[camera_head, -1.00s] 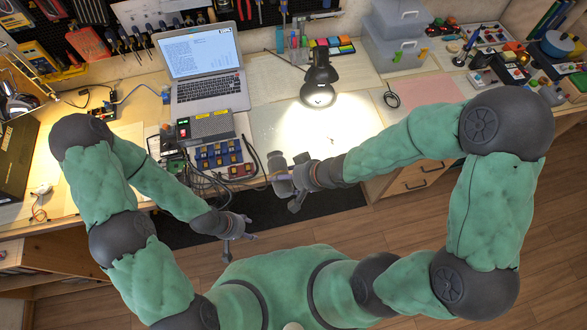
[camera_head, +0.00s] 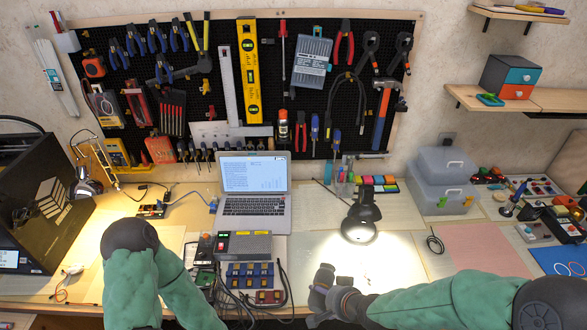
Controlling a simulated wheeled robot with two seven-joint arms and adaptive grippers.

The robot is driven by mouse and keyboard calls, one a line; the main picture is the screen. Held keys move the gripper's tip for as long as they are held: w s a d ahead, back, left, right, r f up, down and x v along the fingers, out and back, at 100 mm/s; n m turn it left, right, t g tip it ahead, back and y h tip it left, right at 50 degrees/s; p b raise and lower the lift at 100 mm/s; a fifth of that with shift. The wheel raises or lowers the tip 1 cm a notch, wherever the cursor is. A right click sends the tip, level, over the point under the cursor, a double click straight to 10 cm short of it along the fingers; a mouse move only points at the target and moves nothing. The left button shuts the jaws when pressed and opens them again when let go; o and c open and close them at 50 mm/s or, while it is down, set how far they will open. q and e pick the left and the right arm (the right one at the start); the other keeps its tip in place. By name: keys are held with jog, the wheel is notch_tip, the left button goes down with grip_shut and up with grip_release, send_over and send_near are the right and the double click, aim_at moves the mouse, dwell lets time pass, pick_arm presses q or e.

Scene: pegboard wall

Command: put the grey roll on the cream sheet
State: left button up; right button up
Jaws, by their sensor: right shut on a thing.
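My right gripper (camera_head: 326,288) is over the front edge of the bench, left of the lamp-lit patch. It is shut on a small grey thing (camera_head: 323,274) that looks like the grey roll; the dark fingers hide part of it and blend with it. A pale cream sheet (camera_head: 172,240) lies on the bench at the left, partly behind my left arm. Another pale sheet (camera_head: 335,246) lies under the lamp; its exact colour is hard to tell in the glare. My left gripper is below the picture's lower edge.
A black desk lamp (camera_head: 361,215) stands just behind the right gripper. Left of it are a grey power box (camera_head: 245,246), blue and red small bins (camera_head: 252,275) and loose cables. A laptop (camera_head: 254,190) stands behind. A pink sheet (camera_head: 485,246) lies at the right.

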aim_at(317, 312)
jog(key=w+d+m+t+h, duration=0.1)
jog(key=w+d+m+h, duration=0.3)
jog(key=d+m, duration=0.3)
jog(key=s+a+n+y, duration=0.2)
jog(key=a+n, duration=0.1)
jog(key=s+a+n+g+y, duration=0.1)
jog(key=s+a+n, duration=0.2)
jog(key=s+a+n+g+y, duration=0.1)
jog(key=s+a+n+y, duration=0.1)
jog(key=s+a+n, duration=0.1)
jog(key=shift+s+a+f+n+y, duration=0.1)
jog(key=shift+a+f+n+y, duration=0.2)
jog(key=shift+n, duration=0.2)
jog(key=shift+s+a+f+n+g+y, duration=0.15)
jog(key=shift+s+n+g, duration=0.2)
jog(key=shift+s, duration=0.25)
jog(key=shift+s+a+f+n+g+y, duration=0.15)
jog(key=shift+s+n+g, duration=0.2)
jog(key=shift+s, duration=0.2)
jog(key=shift+r, duration=0.1)
